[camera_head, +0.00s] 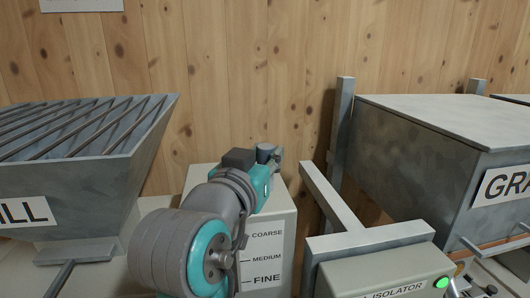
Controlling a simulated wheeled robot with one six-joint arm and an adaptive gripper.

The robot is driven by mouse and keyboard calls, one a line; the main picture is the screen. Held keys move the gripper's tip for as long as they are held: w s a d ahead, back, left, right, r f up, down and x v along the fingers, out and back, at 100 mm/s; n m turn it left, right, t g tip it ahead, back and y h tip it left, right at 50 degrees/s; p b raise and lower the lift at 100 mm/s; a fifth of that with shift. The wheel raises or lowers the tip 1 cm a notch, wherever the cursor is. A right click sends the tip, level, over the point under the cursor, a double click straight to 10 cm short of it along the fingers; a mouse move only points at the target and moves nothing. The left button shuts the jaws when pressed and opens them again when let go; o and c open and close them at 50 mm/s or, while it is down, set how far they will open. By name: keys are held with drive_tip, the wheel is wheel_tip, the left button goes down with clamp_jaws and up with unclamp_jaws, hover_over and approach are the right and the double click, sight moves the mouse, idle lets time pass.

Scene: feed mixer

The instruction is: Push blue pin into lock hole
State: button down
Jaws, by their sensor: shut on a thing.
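My gripper (273,154) is at the far end of my arm, above the pale box (265,235) marked COARSE, MEDIUM and FINE. Only a small grey part of it shows beyond my teal wrist. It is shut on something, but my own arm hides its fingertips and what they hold. I cannot make out a blue pin or a lock hole in this view.
A grey slatted hopper (85,165) stands on the left. A lidded grey bin (430,150) is on the right, beside a metal post and bar (345,215). An isolator box (385,275) with a green light is front right. A wooden wall closes the back.

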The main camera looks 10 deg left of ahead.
drive_tip(key=c, duration=0.8)
unclamp_jaws()
drive_tip(key=v, duration=1.2)
drive_tip(key=shift+f, duration=0.15)
drive_tip(key=shift+s, duration=0.1)
